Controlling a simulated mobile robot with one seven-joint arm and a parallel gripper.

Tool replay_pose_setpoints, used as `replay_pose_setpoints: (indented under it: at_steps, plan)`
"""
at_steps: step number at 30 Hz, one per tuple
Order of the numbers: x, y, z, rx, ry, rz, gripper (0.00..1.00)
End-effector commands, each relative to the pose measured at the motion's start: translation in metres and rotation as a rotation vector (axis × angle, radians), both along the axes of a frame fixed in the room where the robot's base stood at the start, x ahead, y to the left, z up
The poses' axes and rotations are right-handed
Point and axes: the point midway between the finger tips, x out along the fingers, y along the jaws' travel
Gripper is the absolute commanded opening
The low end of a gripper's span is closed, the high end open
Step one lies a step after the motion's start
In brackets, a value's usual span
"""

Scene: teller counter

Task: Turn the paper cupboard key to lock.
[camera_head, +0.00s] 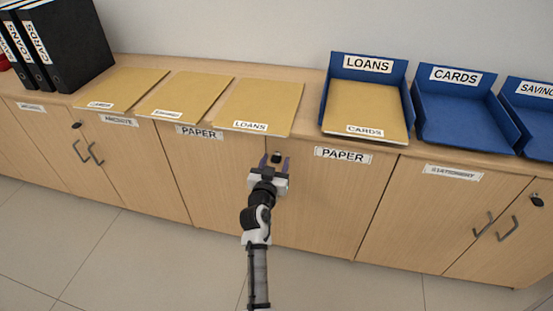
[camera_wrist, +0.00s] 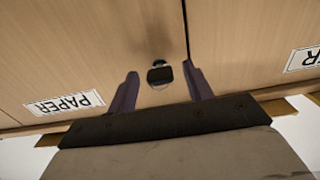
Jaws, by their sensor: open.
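The paper cupboard (camera_head: 320,205) has two wooden doors, each with a PAPER label. Its small dark key (camera_head: 276,157) sits in a lock near the top of the right door, beside the seam between the doors. In the wrist view the key (camera_wrist: 160,74) shows a black head in front of a round metal lock. My gripper (camera_head: 274,162) is in front of the lock with its jaws open. In the wrist view its two purple fingers (camera_wrist: 160,88) stand one on each side of the key, apart from it. The cupboard's handles are hidden behind my arm.
Folders lie on the counter (camera_head: 310,123) above, with a blue LOANS tray (camera_head: 407,98) holding a CARDS folder. Empty blue trays (camera_head: 455,110) stand further right. The archive cupboard (camera_head: 135,165) is left, the stationery cupboard (camera_head: 425,220) right. The tiled floor (camera_head: 120,265) in front is clear.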

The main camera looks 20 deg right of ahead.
Motion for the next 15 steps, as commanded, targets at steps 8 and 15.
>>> replay_pose_setpoints:
  at_steps: [8,15]
  plan:
    - [-0.0001,0.0002,-0.0001,0.0,0.0,0.0,0.51]
    - [-0.0001,0.0001,-0.0001,0.0,0.0,0.0,0.22]
